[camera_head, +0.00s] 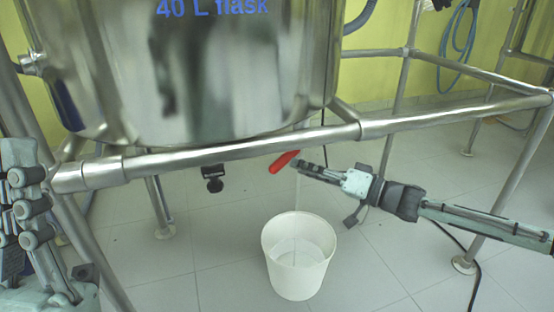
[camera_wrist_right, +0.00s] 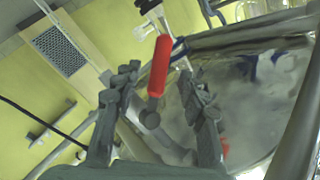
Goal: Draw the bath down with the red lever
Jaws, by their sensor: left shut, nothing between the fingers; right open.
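The steel bath (camera_head: 200,70) hangs in a tubular frame, with "40 L flask" in blue letters on it. The red lever (camera_head: 283,161) sticks out below the frame's front rail. My right gripper (camera_head: 302,170) is at the lever's right end in the head view. In the right wrist view the red lever (camera_wrist_right: 160,65) stands between the two spread fingers of that gripper (camera_wrist_right: 160,82), with gaps on both sides. My left gripper (camera_head: 24,208) is at the left edge, shut and empty, away from the lever.
A white bucket (camera_head: 299,258) stands on the tiled floor below the lever. A thin pale vertical streak shows above it; I cannot tell if it is liquid. A black knob (camera_head: 212,178) hangs under the rail. Frame legs stand on both sides.

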